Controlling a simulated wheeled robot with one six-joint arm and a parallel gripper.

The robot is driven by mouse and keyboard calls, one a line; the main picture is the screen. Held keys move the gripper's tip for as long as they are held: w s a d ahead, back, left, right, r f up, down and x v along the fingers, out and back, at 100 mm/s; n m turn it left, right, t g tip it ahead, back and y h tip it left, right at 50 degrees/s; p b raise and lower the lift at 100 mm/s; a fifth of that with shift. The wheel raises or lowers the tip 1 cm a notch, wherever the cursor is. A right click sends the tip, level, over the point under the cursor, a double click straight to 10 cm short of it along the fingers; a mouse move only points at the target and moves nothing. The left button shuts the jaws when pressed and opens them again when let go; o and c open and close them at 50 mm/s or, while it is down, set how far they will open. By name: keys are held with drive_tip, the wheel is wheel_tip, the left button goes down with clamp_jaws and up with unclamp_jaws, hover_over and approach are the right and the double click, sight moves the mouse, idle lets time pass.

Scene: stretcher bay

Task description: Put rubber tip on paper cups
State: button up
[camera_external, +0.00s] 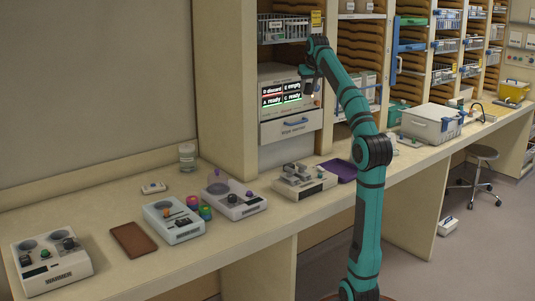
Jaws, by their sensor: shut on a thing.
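My gripper (311,88) is raised in front of the lit panel of the cabinet unit, above the counter. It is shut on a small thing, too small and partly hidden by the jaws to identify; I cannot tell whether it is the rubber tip. Small coloured cup-like pieces (205,212) stand together on the counter, right of the middle device; I cannot tell whether they are the paper cups. No other rubber tip can be made out.
The lit panel (282,94) reads discard, empty and ready above a drawer (291,127). Devices with knobs (52,262), (173,221), (234,199) line the counter. A stool (482,153) stands at right.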

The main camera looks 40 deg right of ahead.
drive_tip(key=s+d, duration=0.1)
drive_tip(key=d, duration=0.4)
drive_tip(key=m+g+h, duration=0.1)
drive_tip(key=m+h, duration=0.1)
drive_tip(key=m, duration=0.3)
hover_over(391, 134)
wheel_tip(391, 134, down, 18)
drive_tip(key=f, duration=1)
drive_tip(key=shift+w+d+f, duration=0.15)
drive_tip(key=shift+d+f, duration=0.05)
drive_tip(key=shift+f, duration=0.05)
drive_tip(key=shift+f, duration=0.1)
drive_tip(key=o, duration=0.9)
drive_tip(key=shift+c, duration=0.2)
drive_tip(key=shift+o, duration=0.4)
